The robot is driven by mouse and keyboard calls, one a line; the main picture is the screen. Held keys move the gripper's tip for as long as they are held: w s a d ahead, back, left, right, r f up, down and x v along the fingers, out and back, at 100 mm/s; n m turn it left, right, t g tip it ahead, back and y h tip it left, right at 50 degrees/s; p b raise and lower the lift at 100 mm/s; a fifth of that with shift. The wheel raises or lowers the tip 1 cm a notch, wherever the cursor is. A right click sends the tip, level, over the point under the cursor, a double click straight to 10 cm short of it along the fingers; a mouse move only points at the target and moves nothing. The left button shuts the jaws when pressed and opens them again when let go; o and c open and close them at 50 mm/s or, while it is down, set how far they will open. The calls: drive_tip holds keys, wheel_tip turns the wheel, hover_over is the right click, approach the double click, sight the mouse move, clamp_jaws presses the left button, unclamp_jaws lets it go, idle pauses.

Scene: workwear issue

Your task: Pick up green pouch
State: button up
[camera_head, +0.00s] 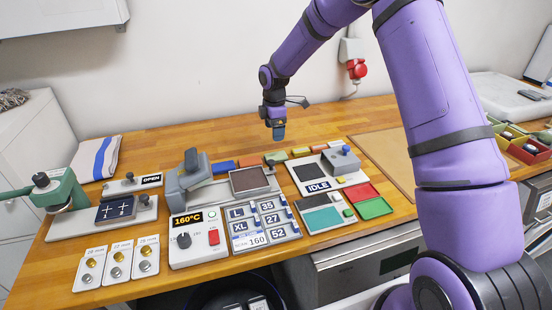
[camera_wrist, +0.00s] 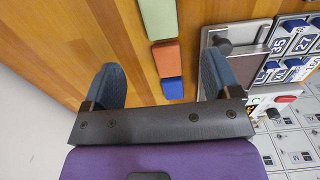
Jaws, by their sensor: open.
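A pale green pouch (camera_wrist: 158,18) lies flat on the wooden bench at the top of the wrist view, partly cut off by the frame edge. In the head view the green pouch (camera_head: 276,158) is in a row at the back of the bench, below my gripper (camera_head: 279,131). My gripper, also in the wrist view (camera_wrist: 160,68), is open and empty above the bench. Its two dark blue-grey fingers stand wide apart. The green pouch is beyond the fingertips, between their lines, and not touched.
An orange pouch (camera_wrist: 167,58) and a blue pouch (camera_wrist: 172,88) lie close to the green one in the same row. A yellow pouch (camera_head: 300,152) lies on its other side. The heat press (camera_head: 188,181) stands in front. Bare wood lies behind the row.

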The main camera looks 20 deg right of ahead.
sight(275, 156)
wheel_tip(275, 156, down, 11)
drive_tip(key=shift+r, duration=0.1)
drive_tip(key=c, duration=1)
drive_tip(key=shift+r, duration=0.1)
